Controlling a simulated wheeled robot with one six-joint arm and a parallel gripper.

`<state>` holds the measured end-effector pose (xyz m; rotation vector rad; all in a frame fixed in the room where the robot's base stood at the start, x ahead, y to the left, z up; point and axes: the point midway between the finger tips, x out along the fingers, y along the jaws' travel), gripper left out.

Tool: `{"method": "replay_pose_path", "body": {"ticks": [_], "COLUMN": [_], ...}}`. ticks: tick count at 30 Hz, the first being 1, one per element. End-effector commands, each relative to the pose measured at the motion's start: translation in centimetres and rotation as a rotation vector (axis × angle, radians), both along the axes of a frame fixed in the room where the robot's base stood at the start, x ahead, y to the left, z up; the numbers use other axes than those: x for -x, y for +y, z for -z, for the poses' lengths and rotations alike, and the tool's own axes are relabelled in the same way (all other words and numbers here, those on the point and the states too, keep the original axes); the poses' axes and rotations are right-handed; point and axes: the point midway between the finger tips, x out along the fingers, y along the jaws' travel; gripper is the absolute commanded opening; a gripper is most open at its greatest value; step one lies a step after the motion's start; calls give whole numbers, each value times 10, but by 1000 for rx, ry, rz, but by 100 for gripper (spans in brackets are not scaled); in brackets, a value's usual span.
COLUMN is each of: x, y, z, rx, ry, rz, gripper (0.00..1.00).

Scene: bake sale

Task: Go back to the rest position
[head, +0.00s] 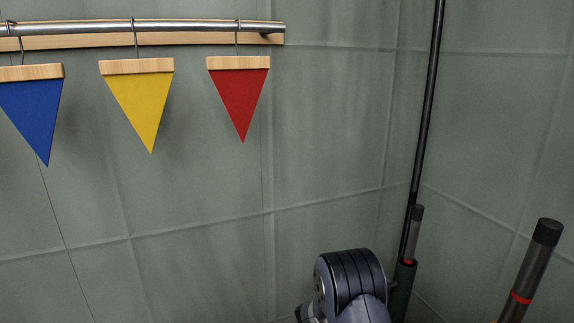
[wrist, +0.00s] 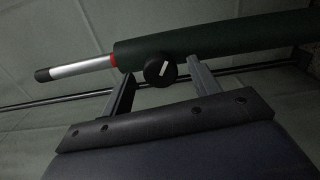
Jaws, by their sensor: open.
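My gripper (wrist: 160,74) shows in the wrist view with its two fingers spread apart. A dark round knob (wrist: 158,71) with a pale mark lies between the fingertips in the picture. The knob sits on a dark green tube (wrist: 225,38), and nothing is seen clamped. I cannot tell whether the fingers touch the tube. A silver rod (wrist: 82,67) with a red band and black cap sticks out of the tube. In the head view, my gripper is hidden and my grey arm shows at the bottom, beside the green tube (head: 402,292).
Blue (head: 36,110), yellow (head: 140,105) and red (head: 240,98) pennants hang from a metal rail (head: 140,27). A thin black pole (head: 427,105) stands by the grey-green wall's corner. Another capped pole (head: 532,270) with a red band stands at right. The wall below the pennants is bare.

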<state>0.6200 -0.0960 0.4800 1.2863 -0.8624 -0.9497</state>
Motion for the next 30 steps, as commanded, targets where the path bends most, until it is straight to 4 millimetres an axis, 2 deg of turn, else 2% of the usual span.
{"method": "replay_pose_path", "body": {"ticks": [1, 11, 14, 27, 28, 30], "x": [4, 30, 24, -10, -12, -11], "y": [11, 72, 53, -29, -33, -29], "z": [-3, -2, 4, 3, 2, -1], "rx": [1, 1, -1, 0, 1, 27], "ry": [4, 4, 1, -1, 3, 65], "rz": [-4, -3, 7, 5, 4, 0], "gripper": [58, 58, 58, 58, 58, 58]}}
